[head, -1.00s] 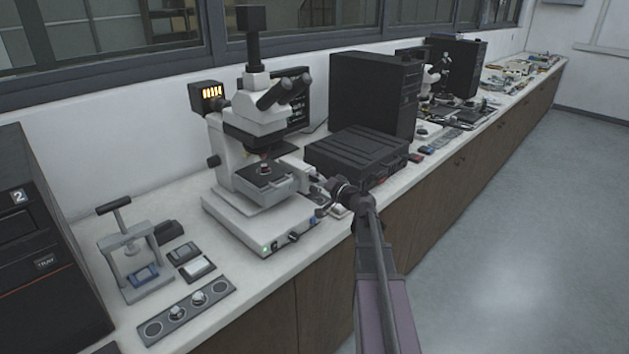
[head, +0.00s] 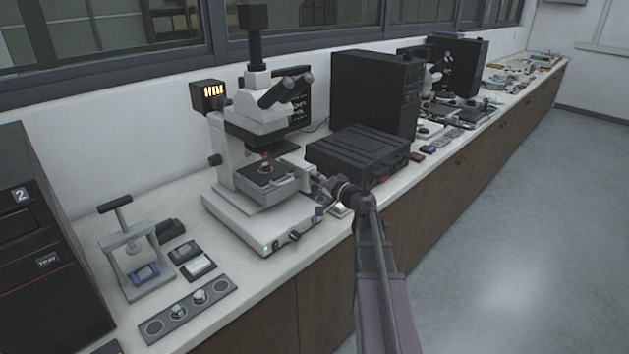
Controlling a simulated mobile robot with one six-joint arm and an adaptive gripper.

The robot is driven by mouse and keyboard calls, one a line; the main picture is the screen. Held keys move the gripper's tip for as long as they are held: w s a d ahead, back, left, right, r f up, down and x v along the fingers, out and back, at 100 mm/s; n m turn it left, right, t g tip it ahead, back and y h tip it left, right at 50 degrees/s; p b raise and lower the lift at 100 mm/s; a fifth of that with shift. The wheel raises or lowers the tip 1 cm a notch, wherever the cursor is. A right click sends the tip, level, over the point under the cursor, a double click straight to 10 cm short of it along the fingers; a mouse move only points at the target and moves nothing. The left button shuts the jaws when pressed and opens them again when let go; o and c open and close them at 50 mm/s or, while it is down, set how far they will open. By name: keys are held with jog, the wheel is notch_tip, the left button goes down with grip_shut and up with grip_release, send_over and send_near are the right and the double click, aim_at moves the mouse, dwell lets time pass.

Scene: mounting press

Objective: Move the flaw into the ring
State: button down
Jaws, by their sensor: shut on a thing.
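The white microscope (head: 225,150) stands on the bench with a small round sample (head: 265,168) on its stage (head: 268,188), under the objectives. A dark screen (head: 299,112) with small light marks shows partly behind the microscope's head. The flaw and the ring are too small or hidden to make out. My gripper (head: 322,192) reaches in from the lower right to the right side of the stage. It is shut on what looks like the stage knob there, which its fingers mostly hide.
A flat black box (head: 357,150) sits close behind my gripper, with a tall black case (head: 372,95) beyond it. A small hand press (head: 132,255) and a grey strip with round places (head: 188,310) stand at the left. The floor right of the bench is clear.

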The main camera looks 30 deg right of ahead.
jog(key=m, duration=0.3)
jog(key=shift+d+r, duration=0.1)
jog(key=shift+d, duration=0.05)
jog(key=shift+m, duration=2.1)
jog(key=shift+c, duration=1.4)
grip_release()
jog(key=shift+s+d, duration=0.1)
jog(key=shift+s, duration=0.1)
jog(key=p+v, duration=0.1)
jog(key=v, duration=1.4)
jog(key=shift+s+d+r, duration=0.2)
